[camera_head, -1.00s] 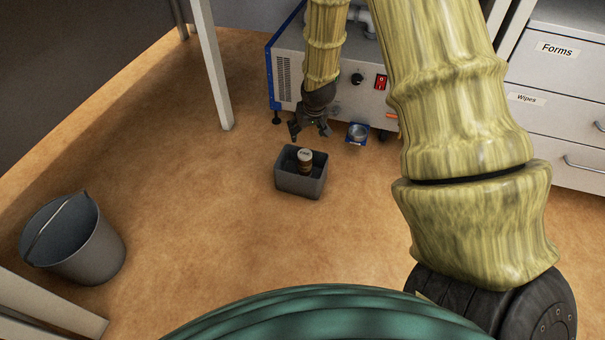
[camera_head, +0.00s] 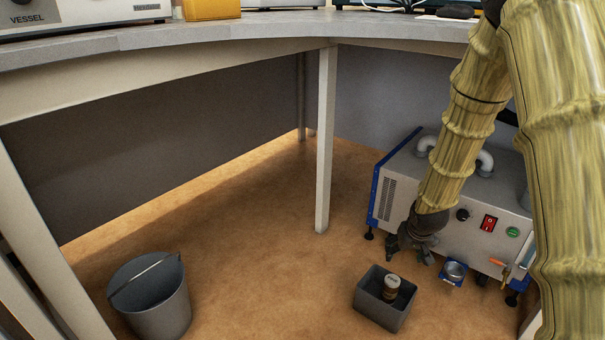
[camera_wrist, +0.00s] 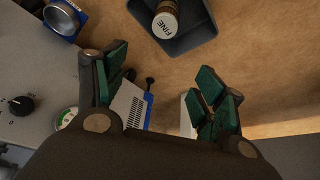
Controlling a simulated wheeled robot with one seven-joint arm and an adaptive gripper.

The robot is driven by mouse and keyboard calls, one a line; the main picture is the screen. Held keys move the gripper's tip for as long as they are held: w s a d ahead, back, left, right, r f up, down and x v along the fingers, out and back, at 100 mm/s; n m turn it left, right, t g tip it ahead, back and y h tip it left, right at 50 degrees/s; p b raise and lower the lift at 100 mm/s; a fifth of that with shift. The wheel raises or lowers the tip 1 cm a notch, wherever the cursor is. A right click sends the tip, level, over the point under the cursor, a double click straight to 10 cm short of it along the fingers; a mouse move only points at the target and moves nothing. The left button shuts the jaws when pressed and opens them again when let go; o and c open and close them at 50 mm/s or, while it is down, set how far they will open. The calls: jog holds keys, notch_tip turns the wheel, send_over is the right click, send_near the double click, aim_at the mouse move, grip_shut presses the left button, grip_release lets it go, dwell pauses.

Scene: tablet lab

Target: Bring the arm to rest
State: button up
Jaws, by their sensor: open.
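My gripper (camera_head: 412,252) hangs from my arm, wrapped in a yellow-green ribbed sleeve, in front of a grey machine and close to the small dark grey bin. In the wrist view my gripper (camera_wrist: 160,105) has its green-padded fingers spread wide with nothing between them. The small grey bin (camera_head: 368,306) stands on the floor and holds a brown jar (camera_head: 391,286) with a pale lid. In the wrist view the jar's lid (camera_wrist: 164,24) reads "FINE". My gripper is apart from the jar.
The grey machine (camera_head: 455,205) with a red switch stands behind my gripper. A small blue-based metal cup (camera_head: 455,270) sits before it. A bucket (camera_head: 155,298) stands at lower left. A worktop (camera_head: 270,27) runs above, with a white leg (camera_head: 325,140). Floor between is clear.

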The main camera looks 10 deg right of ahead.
jog(key=s+a+f+n+g+y+p, duration=0.1)
jog(key=s+a+f+g+p, duration=0.1)
jog(key=s+a+f+p, duration=0.8)
jog(key=s+a+f+n+g+p, duration=0.1)
jog(key=s+a, duration=0.2)
jog(key=s, duration=0.6)
jog(key=s+a+f+g+p, duration=0.1)
jog(key=s+a, duration=0.2)
jog(key=s, duration=0.6)
jog(key=s+a+n+p, duration=0.1)
jog(key=s+a, duration=0.3)
jog(key=s, duration=0.5)
notch_tip(320, 180, up, 37)
jog(key=p, duration=3.8)
jog(key=shift+w+d+r, duration=0.2)
jog(key=shift+w, duration=0.15)
